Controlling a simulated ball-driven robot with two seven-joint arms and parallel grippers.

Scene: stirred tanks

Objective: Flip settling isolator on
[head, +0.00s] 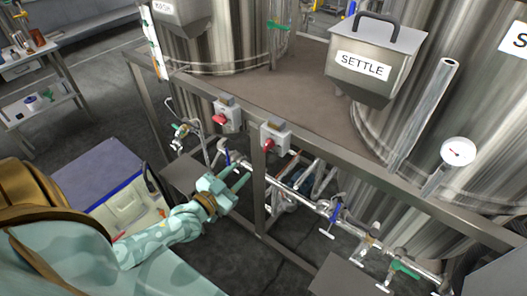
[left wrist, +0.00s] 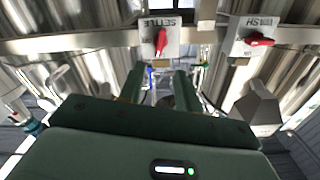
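The settling isolator (head: 276,137) is a grey box with a red handle (head: 268,144) on the frame rail, below the tank hopper marked SETTLE (head: 362,65). In the left wrist view the isolator (left wrist: 174,39) reads SETTLE upside down, and its red handle (left wrist: 161,42) stands roughly upright in the picture. My left gripper (head: 238,175) is below and left of this box in the head view, apart from it. Its two fingers (left wrist: 160,80) are spread with nothing held between them. My right gripper is not in view.
A second isolator (head: 228,112) with a red handle sits on the rail to the left; its handle lies sideways in the left wrist view (left wrist: 258,40). Pipes and valves (head: 335,212) run under the rail (head: 325,157). A frame post (head: 260,190) stands near my left gripper.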

